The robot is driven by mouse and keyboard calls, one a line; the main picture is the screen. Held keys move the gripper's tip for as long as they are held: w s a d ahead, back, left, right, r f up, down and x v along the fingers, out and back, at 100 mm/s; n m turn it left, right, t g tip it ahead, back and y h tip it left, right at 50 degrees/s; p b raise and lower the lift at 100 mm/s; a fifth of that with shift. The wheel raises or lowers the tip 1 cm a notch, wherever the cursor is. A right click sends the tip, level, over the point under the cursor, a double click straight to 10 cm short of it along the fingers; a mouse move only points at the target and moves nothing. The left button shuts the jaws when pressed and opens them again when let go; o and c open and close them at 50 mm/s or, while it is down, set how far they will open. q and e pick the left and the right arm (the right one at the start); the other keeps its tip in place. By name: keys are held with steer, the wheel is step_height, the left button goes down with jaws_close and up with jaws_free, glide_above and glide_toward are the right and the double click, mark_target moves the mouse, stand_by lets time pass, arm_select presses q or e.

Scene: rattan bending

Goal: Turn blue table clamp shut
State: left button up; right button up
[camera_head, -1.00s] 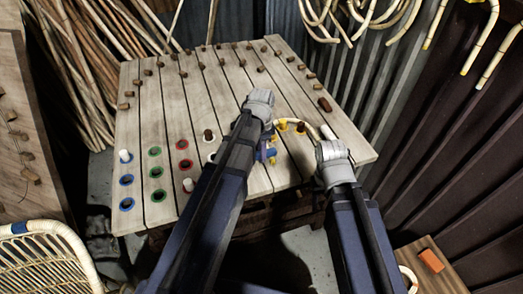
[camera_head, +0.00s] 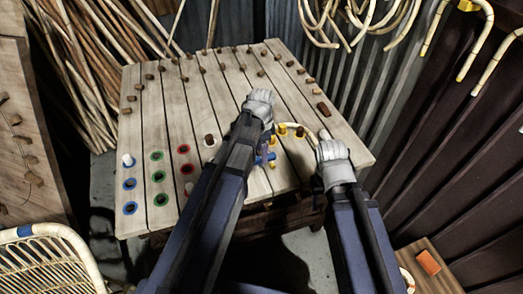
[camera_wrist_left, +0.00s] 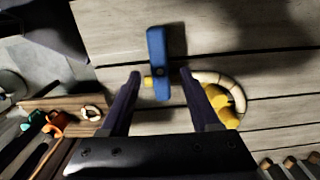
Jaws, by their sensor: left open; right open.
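The blue table clamp (camera_wrist_left: 158,62) shows in the left wrist view as a blue bar on the planks, with a small yellow part beside it. My left gripper (camera_wrist_left: 163,82) is open, with one finger on each side of the bar; I cannot tell whether they touch it. In the head view the clamp (camera_head: 265,159) is partly hidden by my left arm. A pale curved rattan piece (camera_head: 309,131) lies by yellow pegs (camera_head: 282,128). My right gripper (camera_head: 323,137) is at the right front of the table, close to this rattan's end; its fingers are mostly hidden.
The plank table (camera_head: 220,90) carries rows of brown pegs and blue, green and red ringed holes (camera_head: 157,178) at left. A rattan chair (camera_head: 45,260) stands front left. A small side table (camera_head: 436,280) with an orange block (camera_head: 428,262) stands front right.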

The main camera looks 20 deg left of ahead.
arm_select(q)
step_height(320, 180, up, 5)
steer(key=p, duration=0.4)
steer(key=shift+r, duration=0.1)
steer(key=s+d+n+y, duration=0.1)
steer(key=s+d+n, duration=0.6)
steer(key=s+d, duration=0.4)
steer(key=s, duration=0.4)
steer(key=shift+n, duration=0.3)
